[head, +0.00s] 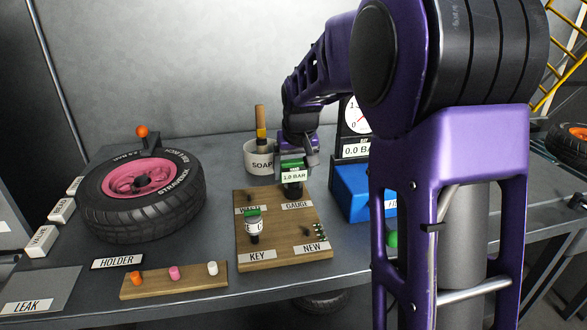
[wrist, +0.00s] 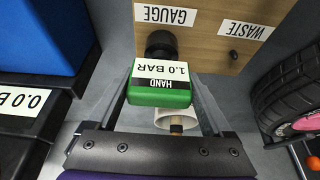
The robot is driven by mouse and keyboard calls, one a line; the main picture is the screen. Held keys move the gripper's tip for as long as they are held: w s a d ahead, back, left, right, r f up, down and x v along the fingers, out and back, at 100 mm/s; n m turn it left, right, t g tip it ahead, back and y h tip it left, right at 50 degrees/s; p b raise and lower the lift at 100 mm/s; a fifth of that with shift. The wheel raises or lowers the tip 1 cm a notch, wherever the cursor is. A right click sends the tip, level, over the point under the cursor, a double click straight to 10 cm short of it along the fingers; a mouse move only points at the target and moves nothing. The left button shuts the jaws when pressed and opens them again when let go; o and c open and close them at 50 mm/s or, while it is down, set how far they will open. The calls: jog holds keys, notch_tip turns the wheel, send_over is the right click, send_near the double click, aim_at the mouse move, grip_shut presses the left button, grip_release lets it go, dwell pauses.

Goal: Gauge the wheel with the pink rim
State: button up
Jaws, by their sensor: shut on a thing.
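The wheel with the pink rim (head: 140,181) lies flat on the bench at the left, its black tyre (head: 143,215) facing up. An orange knob on a black post (head: 142,132) stands at its far edge. My gripper (head: 292,165) is shut on the green hand gauge (head: 293,177), which reads 1.0 BAR. In the wrist view the gauge (wrist: 160,95) sits between both fingers (wrist: 162,110), its dark end near the GAUGE label (wrist: 164,15) of the wooden board (head: 280,252). I cannot tell whether it touches the board.
A green-topped tool (head: 253,225) stands by the KEY label. A SOAP pot (head: 261,158) with a brush is behind the board. A holder (head: 174,282) with coloured caps lies in front. A blue box (head: 350,190) stands to the right, beside the 0.0 BAR display (head: 357,150).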

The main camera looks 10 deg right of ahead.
jog(key=o, duration=1.2)
jog(key=shift+c, duration=0.2)
jog(key=p+v, duration=0.3)
jog(key=v, duration=1.4)
jog(key=shift+r, duration=0.2)
jog(key=shift+a, duration=0.1)
